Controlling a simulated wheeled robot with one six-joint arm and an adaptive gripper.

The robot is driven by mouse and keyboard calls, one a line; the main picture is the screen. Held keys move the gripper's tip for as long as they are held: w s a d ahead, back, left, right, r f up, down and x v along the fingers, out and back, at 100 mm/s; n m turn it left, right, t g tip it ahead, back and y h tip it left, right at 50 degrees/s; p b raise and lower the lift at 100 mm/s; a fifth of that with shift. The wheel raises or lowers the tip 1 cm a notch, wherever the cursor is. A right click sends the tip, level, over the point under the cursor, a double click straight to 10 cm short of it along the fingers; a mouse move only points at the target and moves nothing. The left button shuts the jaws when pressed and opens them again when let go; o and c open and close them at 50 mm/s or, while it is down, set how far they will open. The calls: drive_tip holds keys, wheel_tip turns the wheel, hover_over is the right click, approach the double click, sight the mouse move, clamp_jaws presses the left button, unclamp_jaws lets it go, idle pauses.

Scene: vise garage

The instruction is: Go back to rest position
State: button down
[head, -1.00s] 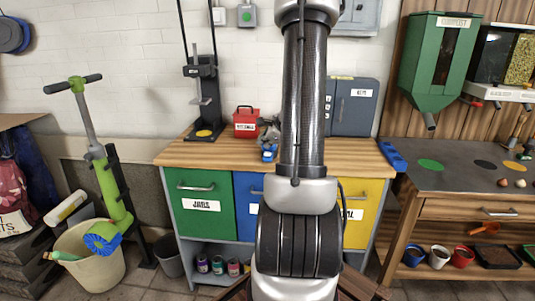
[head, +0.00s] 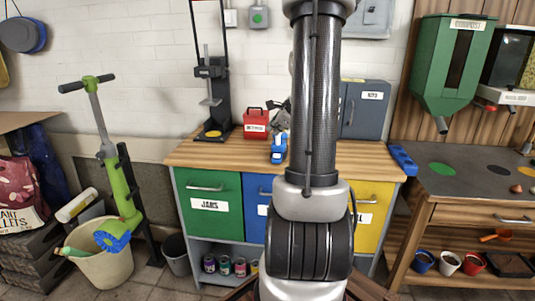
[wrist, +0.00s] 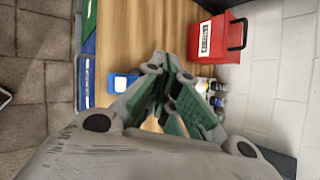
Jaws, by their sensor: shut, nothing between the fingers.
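My gripper (wrist: 160,62) shows in the wrist view, pointing over the wooden bench top (wrist: 115,45). Its green-padded fingers come together and hold nothing. A blue object (wrist: 122,82) on the bench lies just left of the fingertips. In the head view this blue object (head: 279,150) stands on the bench, left of my arm. My arm rises in the middle of the head view and hides part of the bench and the wall behind it.
A red box (head: 256,124) and a tall black press (head: 211,98) stand on the bench left of my arm. A grey cabinet (head: 364,110) stands behind it on the right. A green dispenser (head: 450,70) hangs at right. A bucket (head: 104,264) stands on the floor at left.

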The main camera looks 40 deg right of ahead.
drive_tip(key=s+a+n+g+y, duration=0.3)
drive_tip(key=s+a+n+g, duration=0.1)
drive_tip(key=s+a+n, duration=0.8)
drive_tip(key=s+a+r+n+h, duration=0.1)
drive_tip(key=s+a+r+n, duration=0.3)
drive_tip(key=a+n, duration=0.3)
drive_tip(key=s+a+r+n, duration=0.5)
drive_tip(key=s+a+n, duration=0.1)
drive_tip(key=n, duration=0.3)
drive_tip(key=shift+s+a+n+g+h, duration=0.15)
drive_tip(key=shift+a+n+g+h, duration=0.15)
drive_tip(key=shift+a+g+h, duration=0.15)
